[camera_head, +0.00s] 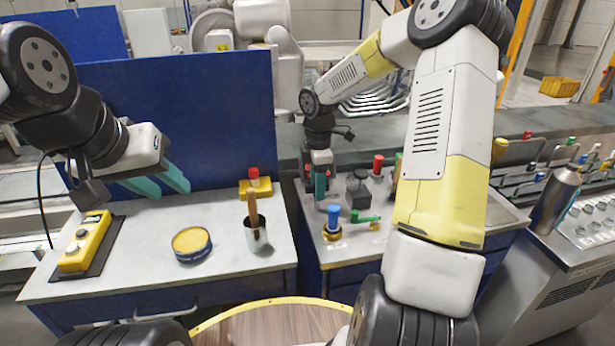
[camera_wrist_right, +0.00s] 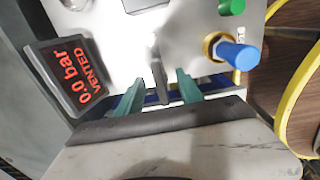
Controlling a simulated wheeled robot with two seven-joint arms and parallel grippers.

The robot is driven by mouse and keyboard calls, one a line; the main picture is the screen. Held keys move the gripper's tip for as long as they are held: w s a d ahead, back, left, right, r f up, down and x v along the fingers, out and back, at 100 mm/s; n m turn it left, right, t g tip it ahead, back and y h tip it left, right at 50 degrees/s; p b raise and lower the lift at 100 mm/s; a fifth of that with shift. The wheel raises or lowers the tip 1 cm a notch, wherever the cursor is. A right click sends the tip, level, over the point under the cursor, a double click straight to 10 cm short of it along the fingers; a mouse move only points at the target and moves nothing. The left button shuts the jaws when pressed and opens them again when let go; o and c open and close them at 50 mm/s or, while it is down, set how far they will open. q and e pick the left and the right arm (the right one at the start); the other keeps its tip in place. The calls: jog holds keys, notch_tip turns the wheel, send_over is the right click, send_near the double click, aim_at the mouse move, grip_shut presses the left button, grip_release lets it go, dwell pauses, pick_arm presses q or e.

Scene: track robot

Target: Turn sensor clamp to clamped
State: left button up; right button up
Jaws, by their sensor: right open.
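My right gripper (camera_head: 321,186) points down at the left edge of the middle bench in the head view. Its two green fingers also show in the right wrist view (camera_wrist_right: 160,92), open, with a gap between them. A dark grey upright bar (camera_wrist_right: 157,70), perhaps the clamp's lever, stands in line with that gap. I cannot tell whether the fingers touch it, and no label confirms it as the sensor clamp. My arm hides this spot in the head view. My left gripper (camera_head: 158,180) is open and empty above the left table.
A blue knob (camera_head: 334,217) on a brass ring, a green handle (camera_head: 366,217) and a black block (camera_head: 358,193) stand close to the right gripper. A display (camera_wrist_right: 75,75) reads 0.0 bar VENTED. The left table holds a yellow control box (camera_head: 86,243), tin (camera_head: 191,243) and metal cup (camera_head: 256,238).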

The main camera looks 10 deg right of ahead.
jog(key=shift+f, duration=0.3)
jog(key=shift+c, duration=0.2)
grip_shut()
